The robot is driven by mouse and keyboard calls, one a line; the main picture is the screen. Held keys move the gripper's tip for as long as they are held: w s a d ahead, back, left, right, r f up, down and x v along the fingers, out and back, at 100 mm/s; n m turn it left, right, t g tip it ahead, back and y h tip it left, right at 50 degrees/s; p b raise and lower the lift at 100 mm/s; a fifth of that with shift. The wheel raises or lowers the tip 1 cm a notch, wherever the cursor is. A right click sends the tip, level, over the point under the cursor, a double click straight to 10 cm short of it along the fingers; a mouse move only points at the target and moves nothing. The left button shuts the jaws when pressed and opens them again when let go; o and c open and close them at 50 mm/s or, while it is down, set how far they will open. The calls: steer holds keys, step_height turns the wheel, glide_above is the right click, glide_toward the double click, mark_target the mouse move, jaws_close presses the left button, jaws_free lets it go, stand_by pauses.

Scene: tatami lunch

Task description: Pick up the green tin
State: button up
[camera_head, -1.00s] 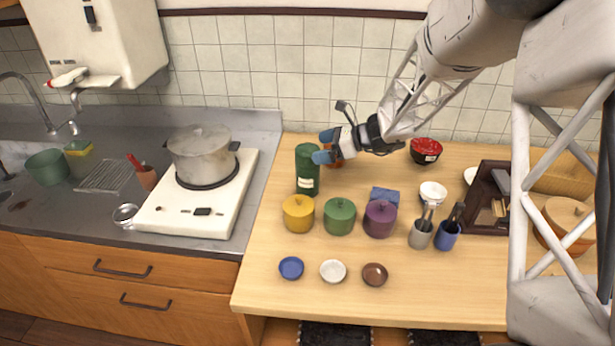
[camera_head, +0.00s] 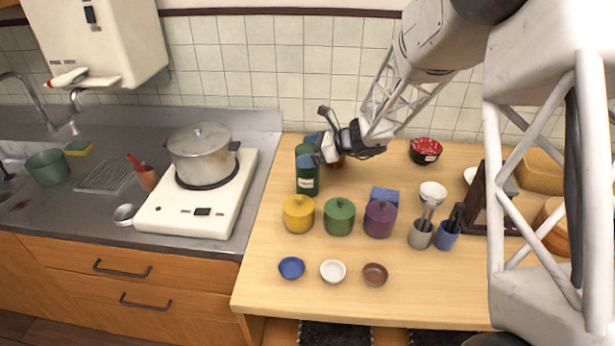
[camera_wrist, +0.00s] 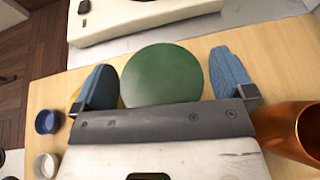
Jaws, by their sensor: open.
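The green tin (camera_head: 307,181) is a tall dark green cylinder with a pale label, upright at the back left of the wooden table. In the wrist view its round green lid (camera_wrist: 162,74) lies between the two blue fingertips. My gripper (camera_head: 309,148) is at the upper part of the tin, coming from the right. In the wrist view my gripper (camera_wrist: 163,82) is open, with one finger on each side of the lid and visible gaps. A green lidded pot (camera_head: 339,217) stands in front and is a separate, shorter thing.
A copper-coloured vessel (camera_wrist: 290,130) is close beside my gripper. Yellow (camera_head: 299,214) and purple (camera_head: 380,219) pots stand in front. The white stove (camera_head: 190,215) with a steel pot (camera_head: 201,155) is to the left. The table's front left is clear around small dishes.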

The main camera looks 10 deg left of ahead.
steer(key=shift+c, duration=0.5)
steer(key=c, duration=1.1)
steer(key=shift+r, duration=0.1)
steer(key=shift+r, duration=4.95)
